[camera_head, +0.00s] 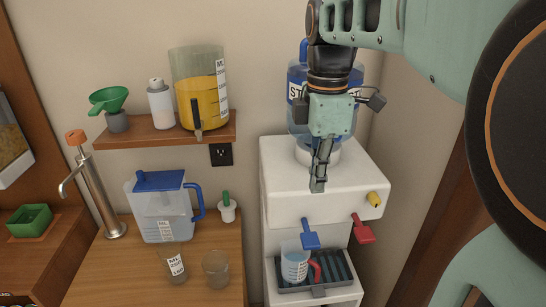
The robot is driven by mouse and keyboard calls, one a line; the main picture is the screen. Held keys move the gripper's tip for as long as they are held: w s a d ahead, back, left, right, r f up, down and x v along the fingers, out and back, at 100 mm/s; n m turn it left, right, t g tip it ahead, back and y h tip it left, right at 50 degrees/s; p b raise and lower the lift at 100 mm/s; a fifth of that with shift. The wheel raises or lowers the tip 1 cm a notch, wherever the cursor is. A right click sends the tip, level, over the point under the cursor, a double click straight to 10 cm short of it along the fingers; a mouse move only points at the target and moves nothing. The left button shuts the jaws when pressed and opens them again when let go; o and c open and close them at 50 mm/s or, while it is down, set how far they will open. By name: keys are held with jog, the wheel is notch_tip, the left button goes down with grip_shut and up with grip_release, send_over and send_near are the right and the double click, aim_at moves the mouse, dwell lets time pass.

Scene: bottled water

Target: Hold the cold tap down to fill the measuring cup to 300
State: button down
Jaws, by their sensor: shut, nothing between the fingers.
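The white water dispenser (285,185) stands at centre right with a large blue bottle (297,75) on top, partly hidden behind my arm. A blue tap lever (310,236) and a red tap lever (362,229) stick out from its front. The measuring cup (293,262), clear with a red handle, stands on the dark drip tray (338,268) under the blue lever. Its water level is too small to read. My gripper (317,186) is shut and empty, pointing down in front of the dispenser's upper part, above the blue lever and apart from it.
A yellow knob (374,199) is on the dispenser's right front. Left, a wooden counter (215,240) holds a filter pitcher (163,205), two glasses and a metal pump tap (100,195). A shelf (150,135) above holds a yellow-filled dispenser (202,100). A brown panel stands at right.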

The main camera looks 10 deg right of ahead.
aim_at(310, 239)
notch_tip(310, 239, down, 14)
jog(key=shift+r, duration=0.1)
dwell(0.4)
jog(key=shift+w+b, duration=0.1)
jog(key=shift+b, duration=0.35)
jog(key=shift+f, duration=0.2)
